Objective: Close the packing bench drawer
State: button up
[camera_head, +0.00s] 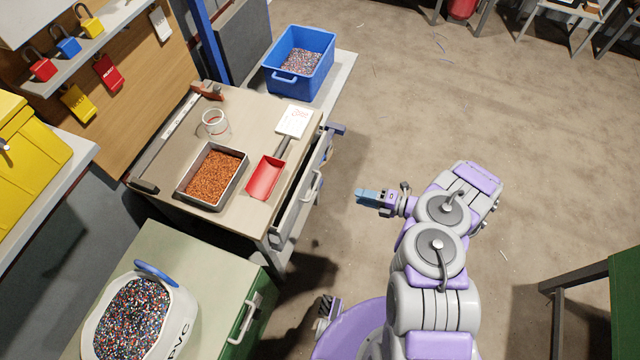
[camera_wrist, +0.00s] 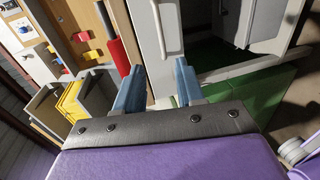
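The packing bench (camera_head: 165,165) stands left of centre in the head view. Its drawer (camera_head: 300,195) is on the side facing me, with a pale front and a bar handle (camera_head: 313,187). A dark gap between bench top and drawer front shows the drawer partly pulled out; its contents are mostly hidden. My gripper (camera_head: 368,196) is right of the drawer front, apart from it, over open floor. In the wrist view, the blue fingers of my gripper (camera_wrist: 158,82) are apart with nothing between them. A pale panel with a bar handle (camera_wrist: 160,28) lies beyond them.
On the bench are a tray of copper granules (camera_head: 240,185), a red scoop (camera_head: 265,178), a clear jar (camera_head: 215,124) and a white card (camera_head: 293,120). A blue bin (camera_head: 325,42) stands behind. A green cabinet (camera_head: 190,255) is nearer me.

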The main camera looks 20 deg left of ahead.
jog(key=b+x, duration=0.3)
jog(key=x, duration=1.3)
jog(key=shift+b, duration=0.35)
jog(key=shift+s+f, duration=0.1)
grip_shut()
